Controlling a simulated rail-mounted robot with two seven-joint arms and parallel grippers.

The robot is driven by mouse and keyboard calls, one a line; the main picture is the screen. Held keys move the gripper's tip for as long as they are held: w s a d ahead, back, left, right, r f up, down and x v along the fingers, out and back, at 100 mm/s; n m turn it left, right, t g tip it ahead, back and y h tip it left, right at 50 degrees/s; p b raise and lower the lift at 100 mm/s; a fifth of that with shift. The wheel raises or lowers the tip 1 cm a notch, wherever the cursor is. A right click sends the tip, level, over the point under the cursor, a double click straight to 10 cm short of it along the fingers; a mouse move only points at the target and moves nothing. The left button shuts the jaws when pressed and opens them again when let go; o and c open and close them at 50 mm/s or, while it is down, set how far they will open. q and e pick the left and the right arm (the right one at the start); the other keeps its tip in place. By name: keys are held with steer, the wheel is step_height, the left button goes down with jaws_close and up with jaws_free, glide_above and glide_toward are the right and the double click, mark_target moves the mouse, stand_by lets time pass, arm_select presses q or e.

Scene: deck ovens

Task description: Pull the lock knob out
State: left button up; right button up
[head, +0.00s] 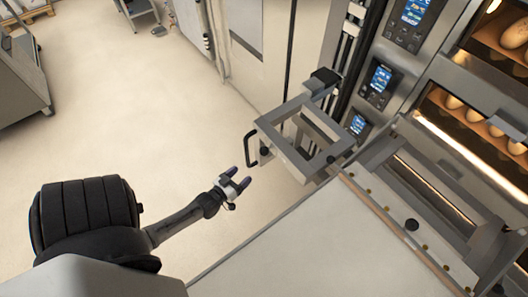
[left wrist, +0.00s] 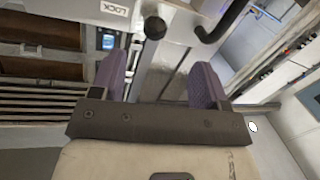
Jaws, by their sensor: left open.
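The lock knob (left wrist: 155,27) is a small dark round knob on a grey metal frame. It sits beside a white LOCK label (left wrist: 115,8) in the left wrist view. In the head view it shows as a small dark spot (head: 265,151) beside the black handle. My left gripper (head: 240,178) is open and empty, short of the frame and apart from the knob. In the left wrist view the knob lies ahead of the gap between its two purple-grey fingers (left wrist: 158,82). My right gripper is out of view.
A curved black handle (head: 250,149) stands close to the knob, also at the top of the left wrist view (left wrist: 222,22). The metal frame (head: 300,125) joins a loader table (head: 330,235). Ovens with loaves (head: 480,115) stand at right.

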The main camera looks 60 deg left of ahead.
mark_target(261, 154)
arm_select(q)
steer(key=shift+t, duration=0.3)
steer(key=x, duration=0.4)
steer(key=r+x, duration=0.1)
steer(key=x, duration=0.7)
steer(key=shift+a+r+p, duration=0.1)
steer(key=shift+r+p, duration=0.15)
steer(key=shift+p, duration=0.1)
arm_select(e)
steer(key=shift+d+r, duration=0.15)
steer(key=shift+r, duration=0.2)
arm_select(q)
steer(key=shift+x, duration=0.95)
